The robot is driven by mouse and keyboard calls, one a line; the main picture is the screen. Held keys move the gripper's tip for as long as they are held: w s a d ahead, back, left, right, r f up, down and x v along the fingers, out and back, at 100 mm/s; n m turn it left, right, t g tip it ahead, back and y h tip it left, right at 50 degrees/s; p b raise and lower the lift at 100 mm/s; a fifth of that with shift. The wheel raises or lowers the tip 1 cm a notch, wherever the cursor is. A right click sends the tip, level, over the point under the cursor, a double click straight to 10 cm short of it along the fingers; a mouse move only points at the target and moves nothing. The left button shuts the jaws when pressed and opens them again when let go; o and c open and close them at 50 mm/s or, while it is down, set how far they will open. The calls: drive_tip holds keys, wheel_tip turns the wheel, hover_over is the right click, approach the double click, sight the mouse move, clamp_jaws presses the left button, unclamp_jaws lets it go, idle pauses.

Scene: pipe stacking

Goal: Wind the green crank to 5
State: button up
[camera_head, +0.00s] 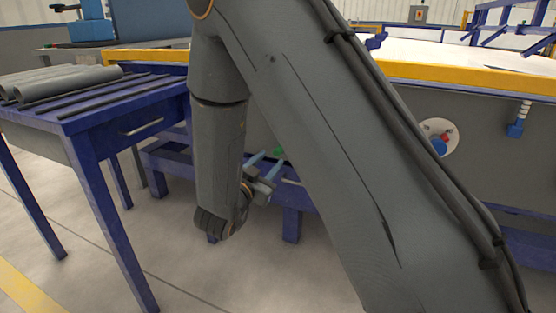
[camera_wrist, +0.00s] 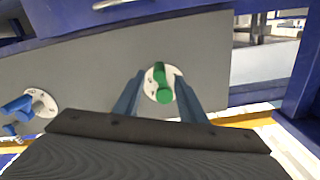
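The green crank (camera_wrist: 162,83) sits on a round white dial (camera_wrist: 149,87) on a grey panel in the wrist view. Its green bar runs from the top of the dial to a round knob at the lower edge. The dial's marks are too small to read. My gripper (camera_wrist: 158,76) is open, with one finger on each side of the crank in the picture. Whether either finger touches it cannot be told. In the head view my gripper (camera_head: 264,163) points at the panel below the yellow edge, and only a bit of the green crank (camera_head: 279,151) shows beside it.
Another white dial with a blue crank (camera_wrist: 20,106) is at the left of the wrist view. The head view shows a dial with blue and red parts (camera_head: 438,138) at right. A blue table (camera_head: 115,113) with grey pipes (camera_head: 68,82) stands left of my arm.

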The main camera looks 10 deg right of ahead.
sight(275, 155)
drive_tip(key=b+x, duration=0.3)
drive_tip(key=x, duration=0.4)
drive_tip(key=shift+w+d, duration=0.2)
drive_tip(key=shift+w, duration=0.05)
clamp_jaws()
